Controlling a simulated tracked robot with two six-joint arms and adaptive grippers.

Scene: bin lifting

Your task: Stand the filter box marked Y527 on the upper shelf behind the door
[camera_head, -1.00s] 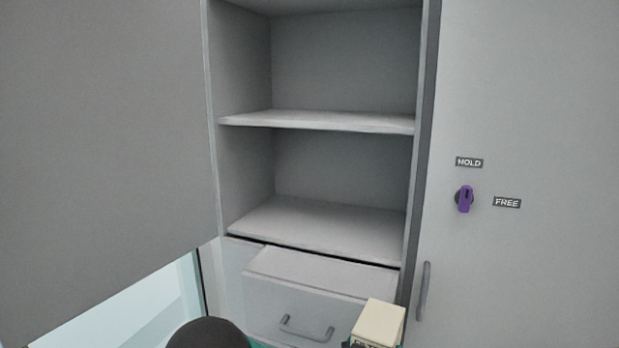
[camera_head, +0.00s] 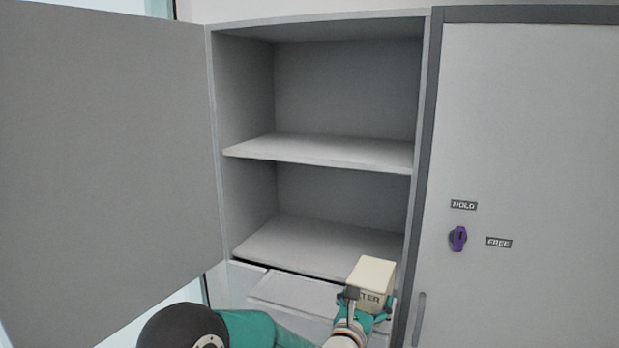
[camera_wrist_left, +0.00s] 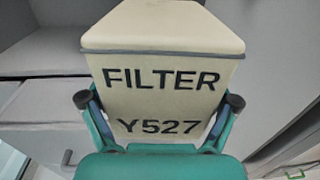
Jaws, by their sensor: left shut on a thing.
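The cream filter box (camera_head: 371,273) is held upright in my left gripper (camera_head: 364,305), in front of the cabinet and below its lower board. In the left wrist view the box (camera_wrist_left: 162,85) shows the dark letters FILTER and Y527, and the fingers of my left gripper (camera_wrist_left: 158,120) are shut on its two sides. The upper shelf (camera_head: 320,151) is bare where I can see it. The grey door (camera_head: 105,150) stands open on the left. My right gripper is not in view.
A lower shelf (camera_head: 310,245) is also empty. Under it a drawer (camera_head: 300,293) sticks out a little. On the right panel a purple knob (camera_head: 458,238) sits by the labels HOLD (camera_head: 463,205) and FREE (camera_head: 498,242). A vertical handle (camera_head: 419,318) is below.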

